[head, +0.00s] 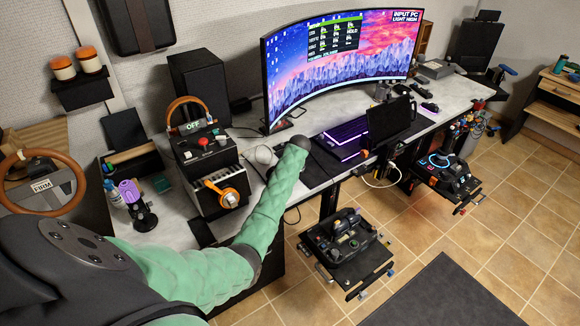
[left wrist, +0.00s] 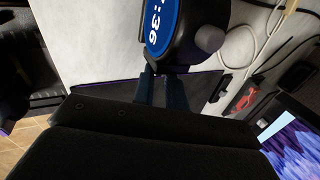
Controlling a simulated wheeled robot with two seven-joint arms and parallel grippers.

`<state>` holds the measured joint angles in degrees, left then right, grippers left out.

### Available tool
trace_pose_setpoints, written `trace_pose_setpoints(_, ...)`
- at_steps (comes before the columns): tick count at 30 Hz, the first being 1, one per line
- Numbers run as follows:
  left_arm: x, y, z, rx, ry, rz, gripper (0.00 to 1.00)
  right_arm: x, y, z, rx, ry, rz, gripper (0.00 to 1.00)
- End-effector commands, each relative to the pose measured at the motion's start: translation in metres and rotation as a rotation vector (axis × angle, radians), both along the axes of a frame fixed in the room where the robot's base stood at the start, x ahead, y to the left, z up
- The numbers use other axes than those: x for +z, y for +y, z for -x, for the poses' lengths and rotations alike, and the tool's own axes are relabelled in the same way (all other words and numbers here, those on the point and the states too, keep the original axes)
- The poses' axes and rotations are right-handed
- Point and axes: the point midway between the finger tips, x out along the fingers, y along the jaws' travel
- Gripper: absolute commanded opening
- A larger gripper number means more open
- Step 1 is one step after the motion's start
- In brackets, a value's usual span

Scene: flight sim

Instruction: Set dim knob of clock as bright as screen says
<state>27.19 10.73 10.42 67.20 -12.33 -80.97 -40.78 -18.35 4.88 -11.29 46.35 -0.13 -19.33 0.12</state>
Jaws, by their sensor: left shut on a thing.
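The clock (left wrist: 172,45) shows in the left wrist view as a round black body with a blue face and white digits, turned sideways and cut off at the top. A grey knob (left wrist: 209,38) sticks out on its right side. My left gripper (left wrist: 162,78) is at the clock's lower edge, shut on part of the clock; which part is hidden. In the head view my green left arm reaches over the desk, and its dark end hides the fingers and the clock. The curved screen (head: 340,62) reads "INPUT PC LIGHT HIGH" at its upper right. My right gripper is not in view.
A switch box (head: 205,150) marked "OFF" with an orange handle stands on the desk left of my arm. A purple-lit keyboard (head: 346,138) and a dark panel (head: 390,118) are to the right. Cables (left wrist: 262,50) lie near the clock.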

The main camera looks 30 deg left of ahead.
Motion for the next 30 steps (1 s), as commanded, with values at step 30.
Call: trace_pose_setpoints(30, -0.003, 0.018, -0.008, 0.001, 0.364, 0.695, 0.0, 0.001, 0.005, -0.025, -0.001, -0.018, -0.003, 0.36)
